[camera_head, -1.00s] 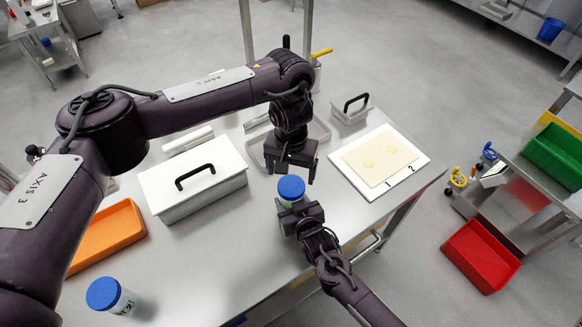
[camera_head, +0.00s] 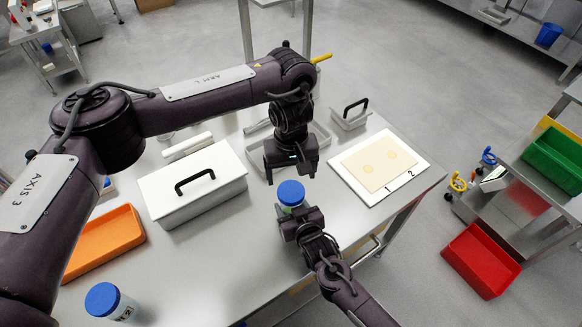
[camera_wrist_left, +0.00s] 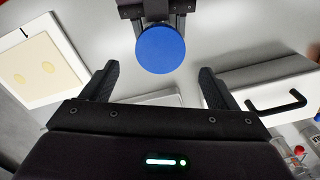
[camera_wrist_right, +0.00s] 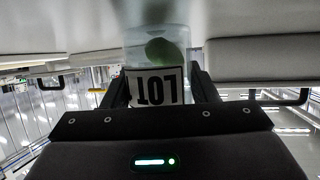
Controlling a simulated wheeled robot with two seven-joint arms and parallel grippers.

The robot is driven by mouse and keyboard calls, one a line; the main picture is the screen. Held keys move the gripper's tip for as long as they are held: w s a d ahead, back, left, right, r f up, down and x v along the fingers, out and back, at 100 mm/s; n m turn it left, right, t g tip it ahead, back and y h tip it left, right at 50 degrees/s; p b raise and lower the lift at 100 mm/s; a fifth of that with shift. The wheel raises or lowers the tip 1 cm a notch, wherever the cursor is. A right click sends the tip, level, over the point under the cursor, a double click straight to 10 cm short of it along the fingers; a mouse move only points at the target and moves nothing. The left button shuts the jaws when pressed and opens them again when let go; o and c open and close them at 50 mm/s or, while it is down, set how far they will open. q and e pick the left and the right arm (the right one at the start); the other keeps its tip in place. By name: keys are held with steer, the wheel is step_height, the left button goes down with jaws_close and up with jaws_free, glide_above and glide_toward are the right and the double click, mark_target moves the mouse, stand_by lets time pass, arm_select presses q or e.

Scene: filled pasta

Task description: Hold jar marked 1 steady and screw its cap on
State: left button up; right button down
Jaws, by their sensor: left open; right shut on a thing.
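The jar has a blue cap (camera_head: 291,193) sitting on its top; the cap also shows as a blue disc in the left wrist view (camera_wrist_left: 160,48). My right gripper (camera_head: 299,216) is shut on the clear jar (camera_wrist_right: 157,45), which holds something green. Its label (camera_wrist_right: 156,87) reads like 107 in the right wrist view, perhaps upside down as L01. My left gripper (camera_head: 291,172) is open and empty, pointing down just above the cap. In the left wrist view the cap lies beyond the fingertips (camera_wrist_left: 160,85), not between them. The cap's thread is hidden.
A second blue-capped jar (camera_head: 103,299) stands at the front left, near an orange tray (camera_head: 107,243). A white lidded box (camera_head: 213,178) is left of the held jar. A white board with a pasta sheet (camera_head: 378,165) lies right.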

mark_target(291, 191)
arm_select(q)
step_height(291, 191, down, 6)
steer(key=shift+f, duration=0.25)
steer(key=shift+c, duration=0.4)
steer(key=c, duration=0.9)
steer(key=m, duration=0.6)
steer(key=shift+m, duration=0.3)
steer(key=o, duration=1.1)
